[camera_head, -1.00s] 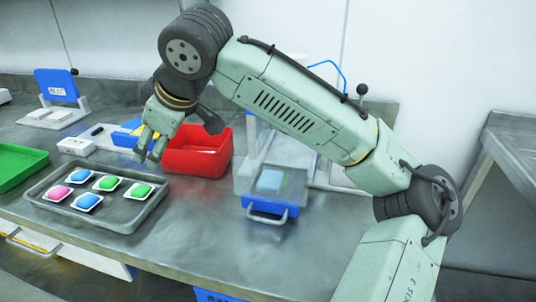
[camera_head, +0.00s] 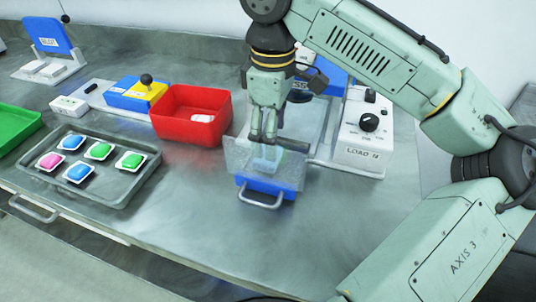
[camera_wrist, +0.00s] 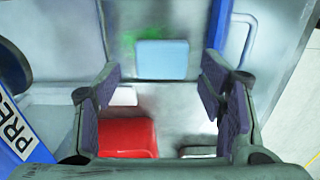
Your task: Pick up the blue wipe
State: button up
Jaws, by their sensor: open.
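The blue wipe is a pale blue rectangle lying in a clear-walled tray with a blue front (camera_head: 257,187) and a grey handle. In the wrist view the blue wipe (camera_wrist: 162,58) lies flat, ahead of and between my fingers. In the head view it is partly hidden behind my fingers and the clear wall. My gripper (camera_head: 263,138) points down over this tray. In the wrist view my gripper (camera_wrist: 165,95) is open, with nothing between its fingers.
A red bin (camera_head: 183,128) with something white inside stands left of the tray. A white LOAD N box (camera_head: 362,135) with a black knob stands close on the right. A grey tray (camera_head: 105,190) of coloured pods lies at left. The bench front is clear.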

notch_tip(320, 180, down, 5)
jog(key=shift+s+d+r+p, duration=0.1)
jog(key=shift+p, duration=0.3)
jog(key=shift+c, duration=0.5)
jog(key=c, duration=0.6)
notch_tip(320, 180, up, 28)
jog(key=p, duration=0.6)
